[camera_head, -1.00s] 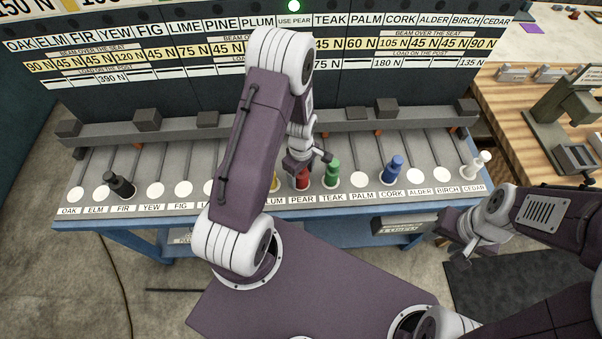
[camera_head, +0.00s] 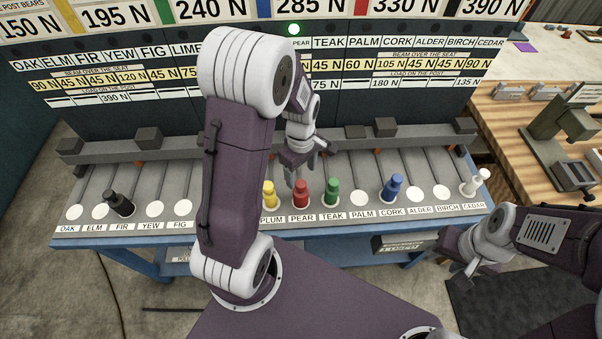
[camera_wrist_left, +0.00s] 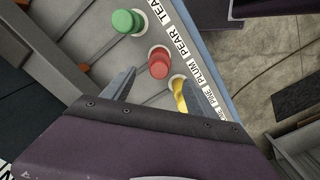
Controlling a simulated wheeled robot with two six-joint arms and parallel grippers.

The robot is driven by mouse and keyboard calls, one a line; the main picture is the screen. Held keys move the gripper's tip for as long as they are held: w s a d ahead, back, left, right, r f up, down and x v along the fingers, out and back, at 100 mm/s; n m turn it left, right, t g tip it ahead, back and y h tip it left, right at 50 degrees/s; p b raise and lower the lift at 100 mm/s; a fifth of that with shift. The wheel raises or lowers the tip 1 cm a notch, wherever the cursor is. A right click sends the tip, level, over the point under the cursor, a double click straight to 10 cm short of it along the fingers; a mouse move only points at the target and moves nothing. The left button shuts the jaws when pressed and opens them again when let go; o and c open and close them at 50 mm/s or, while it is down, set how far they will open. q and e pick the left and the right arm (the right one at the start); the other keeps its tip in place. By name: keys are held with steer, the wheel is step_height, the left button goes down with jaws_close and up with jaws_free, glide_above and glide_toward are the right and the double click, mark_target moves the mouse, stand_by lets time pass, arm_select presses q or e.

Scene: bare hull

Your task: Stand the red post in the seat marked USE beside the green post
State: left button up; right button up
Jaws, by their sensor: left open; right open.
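The red post (camera_head: 301,194) stands upright in the seat labelled PEAR, just left of the green post (camera_head: 331,190) in the TEAK seat. In the left wrist view the red post (camera_wrist_left: 158,65) and the green post (camera_wrist_left: 127,22) are each on a white disc. My left gripper (camera_head: 303,170) is open and empty, above and behind the red post, apart from it. In its wrist view the red post shows beyond the gap between the fingers. My right gripper (camera_head: 458,262) is open and empty, off the bench's front right. My left arm hides the board left of the PEAR plate (camera_head: 301,43).
A yellow post (camera_head: 268,194) stands at PLUM, close to one left finger in the wrist view. A blue post (camera_head: 392,188) is at CORK, a black post (camera_head: 120,204) at FIR, a white post (camera_head: 475,183) at CEDAR.

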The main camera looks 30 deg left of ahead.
arm_select(q)
steer(key=s+d+r+m+t, duration=0.1)
steer(key=s+d+r+m, duration=0.2)
steer(key=s+m, duration=0.5)
steer(key=d+m, duration=0.1)
steer(key=m, duration=0.5)
steer(key=shift+d+r, duration=0.25)
steer(key=shift+d, duration=0.1)
